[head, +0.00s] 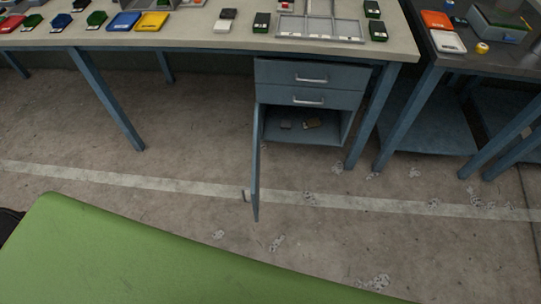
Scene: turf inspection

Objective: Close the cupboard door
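The cupboard (347,127) is the lower compartment of a blue-grey cabinet under the workbench, below two shut drawers. Its door (255,170) stands wide open, swung out toward me from the left side of the cupboard, and shows almost edge-on. The door's handle (246,195) sticks out to the left near its free edge. Neither of my grippers can be made out in the head view.
The workbench top (225,40) carries several coloured boxes and a grey divided tray (320,38). Bench legs (105,98) stand left of the cabinet. A second, darker table (515,62) is at the right. The concrete floor (180,205) before the door is open, with scattered pale flakes.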

